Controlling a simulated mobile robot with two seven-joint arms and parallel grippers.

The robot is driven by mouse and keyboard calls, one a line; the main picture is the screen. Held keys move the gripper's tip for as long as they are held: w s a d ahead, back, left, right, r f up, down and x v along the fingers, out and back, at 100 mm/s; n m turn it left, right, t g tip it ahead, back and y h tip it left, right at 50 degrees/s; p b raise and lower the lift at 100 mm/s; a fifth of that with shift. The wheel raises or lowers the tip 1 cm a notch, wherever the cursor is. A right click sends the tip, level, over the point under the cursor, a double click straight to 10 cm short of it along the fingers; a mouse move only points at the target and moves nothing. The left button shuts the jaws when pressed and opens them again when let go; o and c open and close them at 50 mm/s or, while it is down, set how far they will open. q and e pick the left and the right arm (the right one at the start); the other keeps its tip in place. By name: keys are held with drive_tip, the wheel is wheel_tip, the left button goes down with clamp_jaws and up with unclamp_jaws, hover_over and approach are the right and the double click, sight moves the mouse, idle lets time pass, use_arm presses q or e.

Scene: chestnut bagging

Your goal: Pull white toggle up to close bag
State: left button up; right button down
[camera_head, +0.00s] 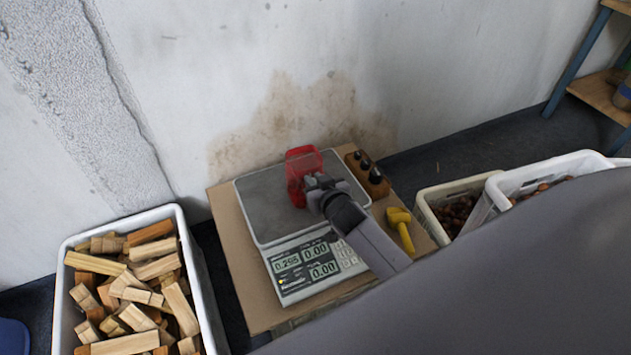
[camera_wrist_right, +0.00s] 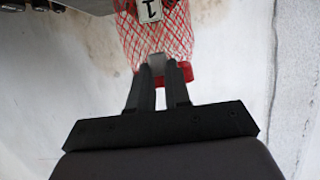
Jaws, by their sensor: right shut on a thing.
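A red mesh bag (camera_head: 301,163) stands on the metal pan of the scale (camera_head: 262,196). My right gripper (camera_head: 314,184) reaches to it from the lower right. In the right wrist view the red net bag (camera_wrist_right: 160,38) is beyond the fingers, with a solid red edge nearest them. The fingertips of my right gripper (camera_wrist_right: 157,72) are closed on a small pale piece, the white toggle (camera_wrist_right: 156,63), at that edge of the bag. A white tag with a dark 1 (camera_wrist_right: 149,9) shows behind the net. My left gripper is not in view.
The scale sits on a brown board (camera_head: 229,235). A wooden block of weights (camera_head: 367,174) and a yellow scoop (camera_head: 401,228) lie to its right. Crates of chestnuts (camera_head: 428,206) stand further right. A white crate of wood pieces (camera_head: 196,270) stands left. A wall is close behind.

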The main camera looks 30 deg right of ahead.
drive_tip(key=shift+r+p, duration=2.4)
drive_tip(key=shift+r, duration=0.1)
drive_tip(key=c, duration=1)
unclamp_jaws()
drive_tip(key=p+v, duration=0.2)
drive_tip(key=v, duration=0.5)
